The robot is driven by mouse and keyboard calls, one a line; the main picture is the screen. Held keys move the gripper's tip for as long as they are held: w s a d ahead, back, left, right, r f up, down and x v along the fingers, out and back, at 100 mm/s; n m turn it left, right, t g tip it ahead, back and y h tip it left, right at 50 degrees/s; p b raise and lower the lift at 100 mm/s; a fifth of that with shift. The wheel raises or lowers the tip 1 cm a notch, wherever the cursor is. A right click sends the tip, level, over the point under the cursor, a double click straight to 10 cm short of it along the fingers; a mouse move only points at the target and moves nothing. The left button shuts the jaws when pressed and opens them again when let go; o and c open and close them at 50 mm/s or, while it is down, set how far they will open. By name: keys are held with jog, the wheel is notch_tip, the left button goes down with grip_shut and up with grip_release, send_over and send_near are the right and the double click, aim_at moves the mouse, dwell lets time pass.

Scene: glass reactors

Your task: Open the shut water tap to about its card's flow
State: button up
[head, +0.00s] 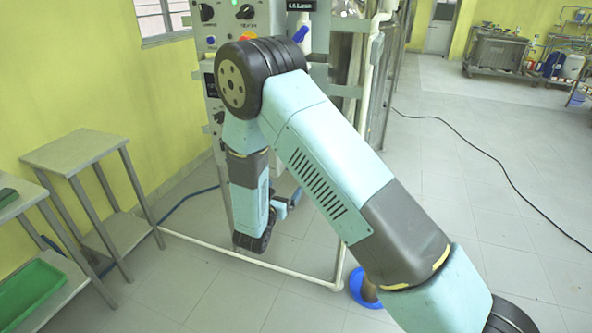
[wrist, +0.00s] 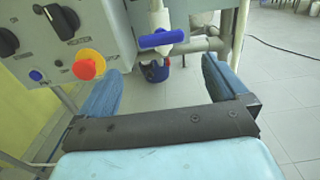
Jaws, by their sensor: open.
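A water tap with a blue lever handle (wrist: 160,38) sits on a white vertical pipe in the wrist view, ahead of my gripper. The lever lies roughly crosswise to the pipe. My gripper (wrist: 160,68) is open and empty, its two blue fingers spread wide below and to either side of the tap. Neither finger touches the lever. A second blue fitting (wrist: 156,72) shows lower down, between the fingers. In the head view a blue handle (head: 301,33) shows beside the panel, under a dark card (head: 301,5) that seems to read 4.0 L/min. My arm hides much of the area below.
A grey control panel with black knobs (wrist: 57,20) and a red emergency button (wrist: 85,69) stands just left of the tap. Pipes (wrist: 200,46) run behind it. Side tables (head: 85,150) stand at left; a black cable (head: 480,150) crosses open floor at right.

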jog(key=x, duration=1.3)
jog(key=shift+w+d, duration=0.1)
jog(key=shift+w, duration=0.15)
jog(key=shift+c, duration=0.4)
jog(key=c, duration=0.6)
